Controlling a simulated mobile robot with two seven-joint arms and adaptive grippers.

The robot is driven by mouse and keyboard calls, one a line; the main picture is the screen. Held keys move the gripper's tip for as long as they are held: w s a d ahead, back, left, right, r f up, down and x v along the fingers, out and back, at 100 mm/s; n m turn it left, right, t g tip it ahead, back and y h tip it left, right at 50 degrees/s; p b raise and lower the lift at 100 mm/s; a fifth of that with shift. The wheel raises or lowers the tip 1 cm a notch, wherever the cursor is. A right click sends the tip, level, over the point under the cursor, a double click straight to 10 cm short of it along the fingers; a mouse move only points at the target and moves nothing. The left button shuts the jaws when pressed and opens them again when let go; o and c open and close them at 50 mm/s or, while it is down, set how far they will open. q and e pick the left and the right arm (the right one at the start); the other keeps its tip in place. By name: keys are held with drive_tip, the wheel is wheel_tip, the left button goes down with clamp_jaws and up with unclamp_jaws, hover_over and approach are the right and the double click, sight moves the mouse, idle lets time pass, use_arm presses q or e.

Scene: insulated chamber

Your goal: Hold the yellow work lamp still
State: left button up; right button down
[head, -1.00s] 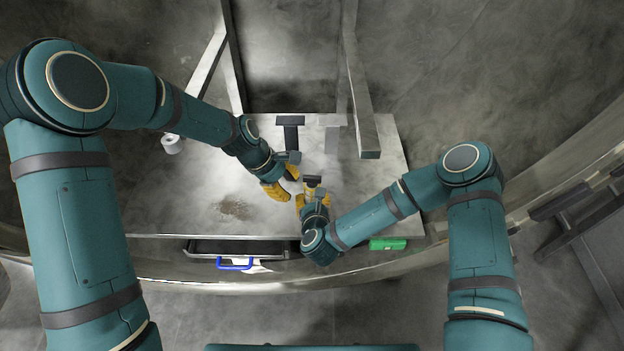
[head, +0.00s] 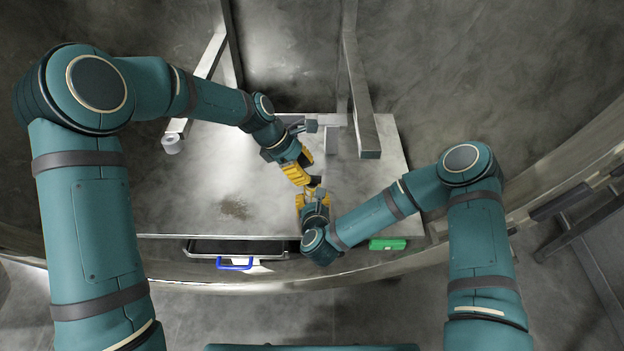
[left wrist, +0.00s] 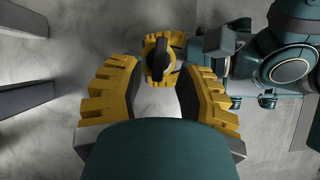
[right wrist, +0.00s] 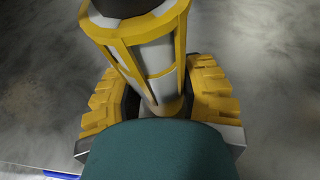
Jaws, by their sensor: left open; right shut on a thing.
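The yellow work lamp (head: 315,181) stands over the front of the pale table, largely hidden in the head view by my grippers. The right wrist view shows its yellow cage, pale tube and dark top (right wrist: 150,50). My right gripper (head: 314,196) is shut on the lamp's lower part. My left gripper (head: 308,171) is open, its yellow fingers pointing at the lamp. In the left wrist view the lamp's round top with a dark bar (left wrist: 160,58) lies between and just beyond the fingertips. I cannot tell whether they touch it.
A white roll (head: 171,143) is at the table's left edge. A brown patch (head: 235,208) marks the bare tabletop (head: 185,200). A dark tray with a blue handle (head: 235,264) and a green box (head: 388,244) are at the front. Metal beams (head: 361,100) stand behind.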

sight(312, 180)
use_arm(q)
drive_tip(key=shift+x, duration=1.3)
drive_tip(key=shift+o, duration=0.3)
clamp_jaws()
